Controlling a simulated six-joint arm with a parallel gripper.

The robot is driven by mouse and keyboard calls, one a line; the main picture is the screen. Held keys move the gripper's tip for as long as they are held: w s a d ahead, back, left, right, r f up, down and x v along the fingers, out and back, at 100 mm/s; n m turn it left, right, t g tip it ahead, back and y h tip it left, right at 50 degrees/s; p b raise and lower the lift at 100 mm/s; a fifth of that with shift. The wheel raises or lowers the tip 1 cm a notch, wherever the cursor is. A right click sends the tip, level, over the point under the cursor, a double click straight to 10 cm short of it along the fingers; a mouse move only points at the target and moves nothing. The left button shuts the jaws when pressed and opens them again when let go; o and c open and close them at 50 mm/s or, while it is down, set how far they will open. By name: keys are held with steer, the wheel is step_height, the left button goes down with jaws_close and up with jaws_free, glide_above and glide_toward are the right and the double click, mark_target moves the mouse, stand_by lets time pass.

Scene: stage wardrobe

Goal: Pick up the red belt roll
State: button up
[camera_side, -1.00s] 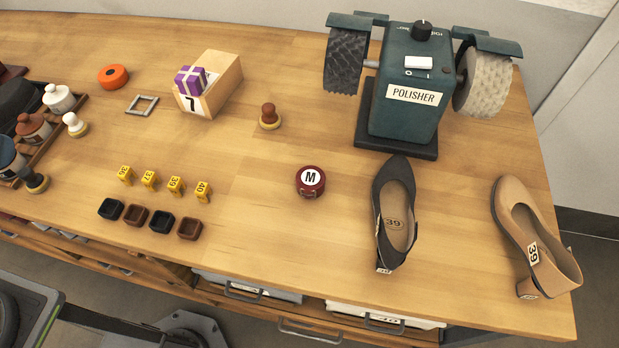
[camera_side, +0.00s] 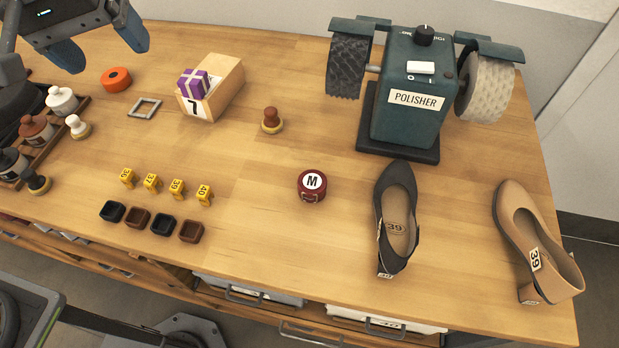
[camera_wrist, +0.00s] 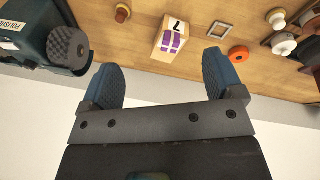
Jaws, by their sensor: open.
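The red belt roll (camera_side: 312,186) is a dark red disc with a white top marked M. It lies on the workbench near the middle of the side view, left of the black shoe. It does not show in the wrist view. My gripper (camera_side: 100,45) is at the top left of the side view, high over the back left of the bench and far from the roll. Its two blue fingers are apart. In the wrist view the gripper (camera_wrist: 162,82) is open with nothing between the fingers.
The polisher (camera_side: 410,95) stands at the back. The black shoe (camera_side: 385,250) and tan shoe (camera_side: 507,215) are right of the roll. A wooden box (camera_side: 222,88), a brush (camera_side: 271,121), yellow tags (camera_side: 151,182) and small trays (camera_side: 137,216) lie left. Bench around the roll is bare.

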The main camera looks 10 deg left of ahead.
steer(key=w+d+f+n+g, duration=0.1)
steer(key=w+d+f, duration=0.15)
steer(key=d, duration=0.35)
steer(key=w+d+f+n+g, duration=0.1)
steer(key=w+d+f, duration=0.15)
steer(key=d, duration=0.35)
steer(key=n+g+y, duration=0.1)
steer(key=n, duration=0.2)
glide_above(312, 181)
steer(key=d, duration=0.1)
step_height(312, 181, down, 10)
steer(key=r, duration=0.1)
step_height(312, 181, down, 8)
steer(key=shift+w+f, duration=0.1)
steer(key=shift+f, duration=0.05)
steer(key=shift+a+f, duration=0.25)
steer(key=shift+f, duration=1.25)
steer(key=shift+a+f, duration=0.2)
steer(key=shift+f, duration=1.3)
steer(key=c, duration=1.1)
